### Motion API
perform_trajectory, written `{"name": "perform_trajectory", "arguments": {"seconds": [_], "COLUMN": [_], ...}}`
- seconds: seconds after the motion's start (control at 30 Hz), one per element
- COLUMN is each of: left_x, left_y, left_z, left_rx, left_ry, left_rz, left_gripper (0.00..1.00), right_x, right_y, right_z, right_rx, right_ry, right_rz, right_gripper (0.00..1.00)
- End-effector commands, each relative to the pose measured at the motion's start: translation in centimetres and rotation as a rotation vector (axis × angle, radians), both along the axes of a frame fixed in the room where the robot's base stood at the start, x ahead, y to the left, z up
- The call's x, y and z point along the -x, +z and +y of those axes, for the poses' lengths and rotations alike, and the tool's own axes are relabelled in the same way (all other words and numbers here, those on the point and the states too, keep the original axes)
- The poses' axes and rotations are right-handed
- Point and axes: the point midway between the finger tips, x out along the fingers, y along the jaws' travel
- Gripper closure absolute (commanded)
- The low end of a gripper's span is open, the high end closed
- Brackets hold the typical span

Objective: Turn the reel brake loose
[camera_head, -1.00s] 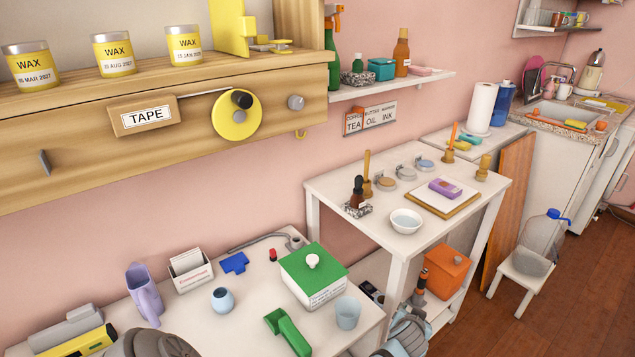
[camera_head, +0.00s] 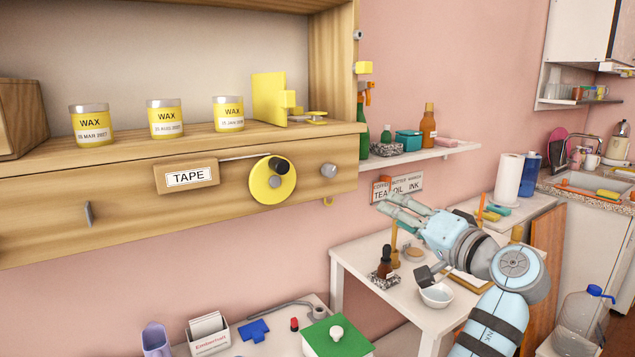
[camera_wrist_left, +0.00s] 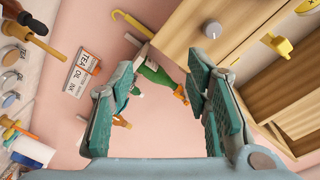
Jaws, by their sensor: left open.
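A yellow reel disc (camera_head: 263,193) with a dark knob (camera_head: 281,166) and a grey centre is on the front of the wooden shelf unit, right of the TAPE label (camera_head: 190,177). A grey round knob (camera_head: 329,170) sits right of the disc; it also shows in the left wrist view (camera_wrist_left: 212,28). I cannot tell which part is the brake. My left gripper (camera_head: 384,204) is open, below and right of the grey knob, apart from it. In the left wrist view its teal-padded fingers (camera_wrist_left: 160,95) are spread, with nothing held. My right gripper is out of view.
A yellow hook (camera_head: 328,201) hangs under the unit. A small wall shelf (camera_head: 455,149) with bottles is to the right. Wax jars (camera_head: 166,118) stand above the reel. My left arm passes over the white table (camera_head: 350,252).

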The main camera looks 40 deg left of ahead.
Motion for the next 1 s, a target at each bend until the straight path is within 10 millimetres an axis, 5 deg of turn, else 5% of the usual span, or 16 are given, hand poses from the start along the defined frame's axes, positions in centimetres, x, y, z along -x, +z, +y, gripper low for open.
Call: {"name": "perform_trajectory", "arguments": {"seconds": [0.1, 0.17, 0.7, 1.0], "left_x": [3.2, 3.9, 1.1, 0.7], "left_y": [4.3, 5.2, 5.3, 5.2], "left_z": [-0.5, -0.2, 12.2, 13.6], "left_rx": [-0.013, -0.016, -0.019, -0.017], "left_ry": [0.101, 0.124, 0.129, 0.126], "left_rz": [-0.064, -0.076, -0.075, -0.076], "left_gripper": [0.56, 0.56, 0.56, 0.56], "right_x": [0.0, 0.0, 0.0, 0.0], "right_y": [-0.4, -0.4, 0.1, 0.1], "right_z": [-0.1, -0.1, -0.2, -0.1], "right_rx": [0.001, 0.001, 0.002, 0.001], "right_ry": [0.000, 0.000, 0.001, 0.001], "right_rz": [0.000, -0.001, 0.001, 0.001], "right_gripper": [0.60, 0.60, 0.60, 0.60]}}
